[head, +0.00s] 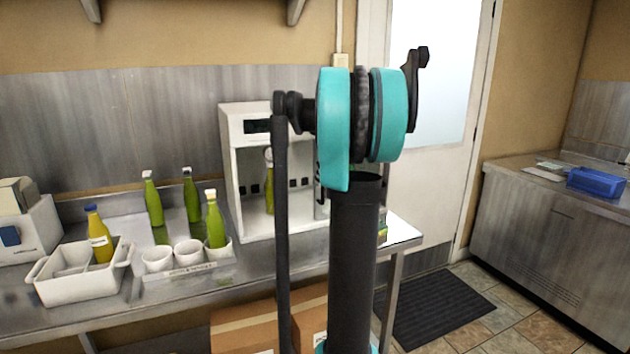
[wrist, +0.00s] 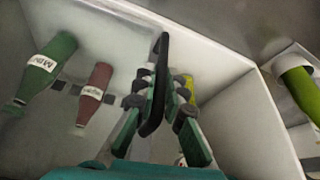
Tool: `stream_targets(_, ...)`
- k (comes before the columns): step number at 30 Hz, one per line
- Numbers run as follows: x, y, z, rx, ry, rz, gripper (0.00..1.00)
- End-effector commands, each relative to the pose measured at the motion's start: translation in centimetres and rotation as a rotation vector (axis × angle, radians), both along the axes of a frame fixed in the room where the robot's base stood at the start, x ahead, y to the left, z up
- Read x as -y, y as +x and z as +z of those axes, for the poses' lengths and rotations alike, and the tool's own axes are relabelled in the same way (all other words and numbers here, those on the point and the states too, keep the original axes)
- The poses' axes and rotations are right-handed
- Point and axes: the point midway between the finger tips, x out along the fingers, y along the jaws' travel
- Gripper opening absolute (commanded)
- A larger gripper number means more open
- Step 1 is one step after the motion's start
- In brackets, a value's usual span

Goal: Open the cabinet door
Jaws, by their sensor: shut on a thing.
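The white cabinet (head: 227,170) stands on the steel counter, with a dark display strip (head: 257,126) on its upper front. A bottle shows inside it. My arm covers its right side in the head view, so the door's full position is hard to tell there. In the wrist view, my gripper (wrist: 160,92) is shut on a long black handle (wrist: 163,50), one green-and-black finger on each side. Behind the handle are a pale surface, a green bottle (wrist: 45,67) with a white label and a reddish-brown bottle (wrist: 94,95). The gripper is hidden by my arm in the head view.
Several green bottles (head: 153,203) and white cups (head: 188,254) stand left of the cabinet. A white caddy (head: 72,285) holds a yellow bottle (head: 98,238). Cardboard boxes (head: 245,325) are under the counter. Floor with a dark mat (head: 440,308) is open at right.

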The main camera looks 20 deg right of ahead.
Motion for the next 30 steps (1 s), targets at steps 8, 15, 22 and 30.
stream_targets(8, 0.0, 0.0, 0.0, 0.001, 0.0, 0.001, 0.0)
stream_targets(15, 0.0, 0.0, 0.0, 0.001, 0.0, 0.0, 0.32)
stream_targets(22, 0.0, 0.0, 0.0, 0.001, 0.0, 0.0, 0.32)
stream_targets(30, 0.2, -0.9, 2.2, 0.0, 0.0, 0.0, 0.32)
